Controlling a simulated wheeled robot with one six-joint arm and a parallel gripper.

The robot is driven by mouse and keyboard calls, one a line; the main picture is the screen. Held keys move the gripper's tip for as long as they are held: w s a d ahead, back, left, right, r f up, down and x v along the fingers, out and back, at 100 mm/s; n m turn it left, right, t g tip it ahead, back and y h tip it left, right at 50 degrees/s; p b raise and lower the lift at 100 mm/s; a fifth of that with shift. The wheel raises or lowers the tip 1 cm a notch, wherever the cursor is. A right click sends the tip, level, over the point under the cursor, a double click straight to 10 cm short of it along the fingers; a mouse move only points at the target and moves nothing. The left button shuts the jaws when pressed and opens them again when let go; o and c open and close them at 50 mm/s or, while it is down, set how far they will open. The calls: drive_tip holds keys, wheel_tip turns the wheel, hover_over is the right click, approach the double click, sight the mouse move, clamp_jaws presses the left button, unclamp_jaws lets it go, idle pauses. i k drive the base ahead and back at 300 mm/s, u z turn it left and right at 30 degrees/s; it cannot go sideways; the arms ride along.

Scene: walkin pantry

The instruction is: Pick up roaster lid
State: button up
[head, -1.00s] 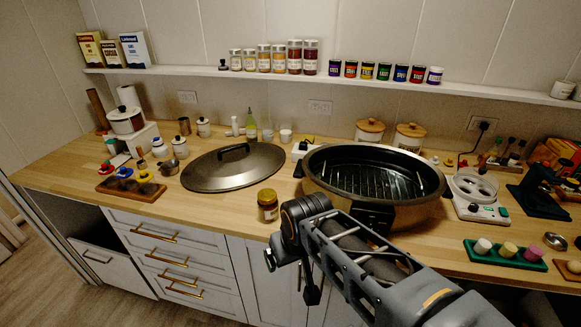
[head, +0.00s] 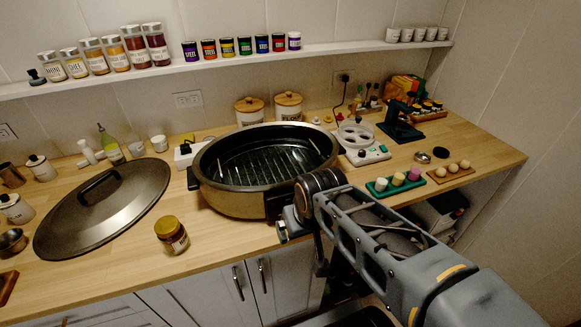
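The roaster lid (head: 112,215) is a large, dark, shallow dome with a black bar handle (head: 99,187) on top. It lies on the wooden counter at the left, handle up. The roaster (head: 250,200) stands open to its right, with a ribbed rack inside. My gripper (head: 288,228) is at the counter's front edge, just in front of the roaster and well to the right of the lid. It is small and partly hidden by my arm, and its fingers cannot be made out clearly. Nothing is seen held in it.
A jar with a gold lid (head: 172,236) stands between the lid and the counter's front edge. Small pots and a bottle (head: 110,146) stand behind the lid. A white appliance (head: 358,142) and a green tray (head: 397,184) are right of the roaster. A shelf (head: 215,62) runs above.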

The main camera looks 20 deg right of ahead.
sight(103, 206)
drive_tip(key=u, duration=3.15)
drive_tip(key=i, duration=2.25)
drive_tip(key=z, duration=3.45)
